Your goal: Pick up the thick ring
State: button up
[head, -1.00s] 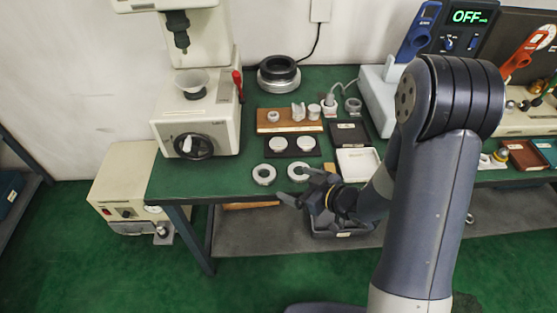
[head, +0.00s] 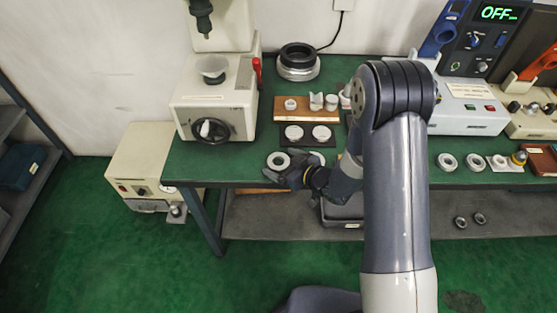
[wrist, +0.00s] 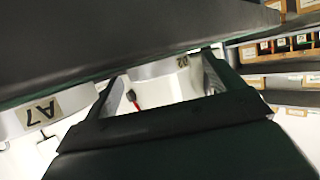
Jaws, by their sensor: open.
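Two light grey rings lie near the front edge of the green bench in the head view. The left ring (head: 278,161) shows whole. The right ring (head: 317,157) is partly hidden by my arm. I cannot tell which one is thick. My gripper (head: 294,178) is at the bench's front edge, just right of and in front of the left ring. In the wrist view my gripper (wrist: 157,82) is open. A pale curved ring wall with a small label (wrist: 181,62) shows beyond the gap between the fingers. Another pale curved part, labelled A7 (wrist: 40,112), is at left.
Behind the rings are a dark plate (head: 308,142) with two pale discs and a wooden block (head: 290,116) with small parts. A white machine (head: 215,105) stands at left. More rings (head: 446,161) lie at right. A dark bin (head: 342,213) sits below the bench.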

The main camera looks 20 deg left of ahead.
jog(key=shift+a+f, duration=0.1)
jog(key=c, duration=1.2)
jog(key=shift+c, duration=0.5)
